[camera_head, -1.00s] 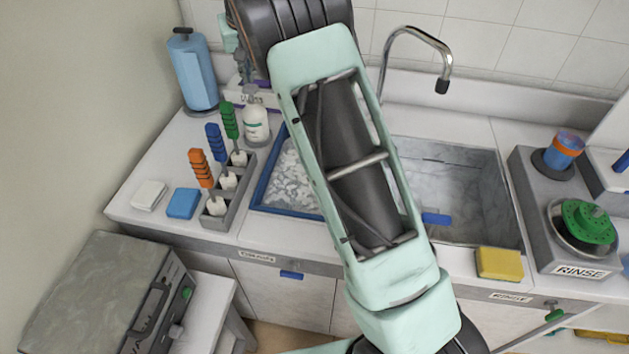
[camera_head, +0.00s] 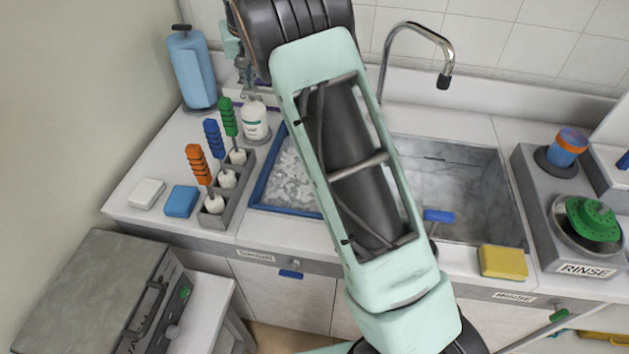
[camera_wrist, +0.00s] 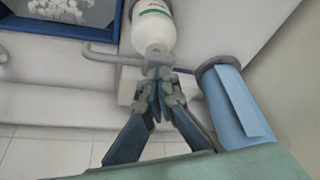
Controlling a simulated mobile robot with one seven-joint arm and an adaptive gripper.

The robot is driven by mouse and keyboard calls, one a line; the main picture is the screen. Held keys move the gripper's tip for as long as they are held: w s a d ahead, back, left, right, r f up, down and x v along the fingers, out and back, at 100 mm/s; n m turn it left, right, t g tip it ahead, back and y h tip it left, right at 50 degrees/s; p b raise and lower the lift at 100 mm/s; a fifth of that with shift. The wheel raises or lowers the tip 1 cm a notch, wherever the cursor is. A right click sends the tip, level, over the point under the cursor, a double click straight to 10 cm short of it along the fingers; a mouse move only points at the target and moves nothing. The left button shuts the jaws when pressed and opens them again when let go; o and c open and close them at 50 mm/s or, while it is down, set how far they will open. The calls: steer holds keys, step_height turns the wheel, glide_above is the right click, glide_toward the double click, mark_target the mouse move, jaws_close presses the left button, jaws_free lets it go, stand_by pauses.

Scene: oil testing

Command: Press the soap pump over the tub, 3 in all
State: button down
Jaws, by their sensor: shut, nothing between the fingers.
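The soap pump bottle (camera_head: 254,121), white with a green-marked label, stands upright behind the tub's left side. The blue-rimmed tub (camera_head: 267,182) holds white foam, and my arm hides its right part. In the wrist view the bottle (camera_wrist: 153,32) is at the top, and the tub's rim (camera_wrist: 60,29) is to its left. A grey tube, apparently the spout, runs from the bottle's top toward the tub. My gripper (camera_wrist: 157,76) is shut and empty, its fingertips close at the pump head. I cannot tell whether they touch it or how far it is pressed.
A rack with orange, blue and green handled brushes (camera_head: 213,150) stands in front of the bottle. A blue roll (camera_head: 193,70) stands behind left. A curved tap (camera_head: 415,30) rises over the sink (camera_head: 470,190) to the right. A yellow sponge (camera_head: 503,262) lies on the front edge.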

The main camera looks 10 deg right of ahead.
steer(key=shift+s+f, duration=0.1)
steer(key=shift+f, duration=0.1)
steer(key=shift+r+p, duration=1.2)
steer(key=shift+r, duration=0.25)
steer(key=shift+r, duration=0.1)
step_height(320, 180, up, 6)
steer(key=p, duration=0.5)
